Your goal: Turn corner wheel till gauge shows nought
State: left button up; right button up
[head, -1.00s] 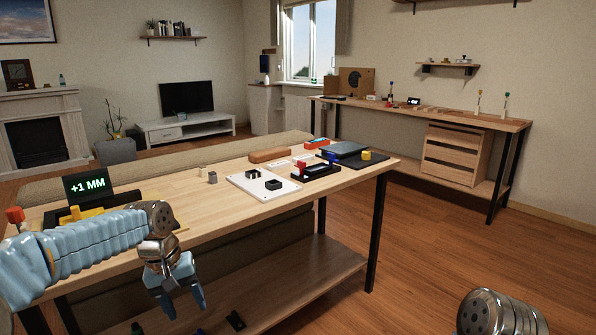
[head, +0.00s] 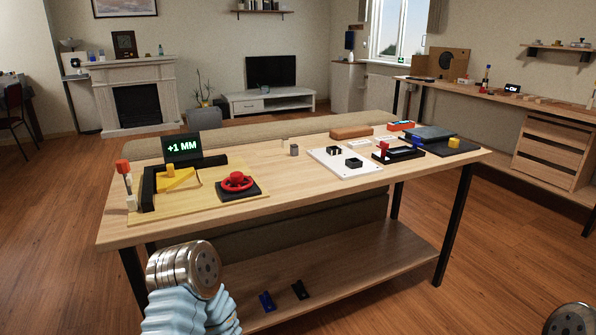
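The gauge (head: 182,150) is a dark display with green text reading +1 MM, at the back of a yellow board (head: 200,211) on the left of the table. The corner wheel (head: 237,181) is red, on a black base at the board's right front corner. Nothing touches it. A black angled frame (head: 148,190) with a yellow pointer-like piece (head: 178,178) lies left of it. My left arm shows below the table's front edge, but its gripper is hidden. Only a metal joint of my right arm shows at bottom right; its gripper is out of view.
The wooden table (head: 300,180) also carries a small grey block (head: 294,150), a white board (head: 335,168) and a brown block (head: 351,132). Small dark pieces (head: 267,301) show at the lower shelf. The tabletop just right of the wheel is clear.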

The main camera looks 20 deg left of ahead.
aim_at(237, 178)
jog(key=u, duration=1.25)
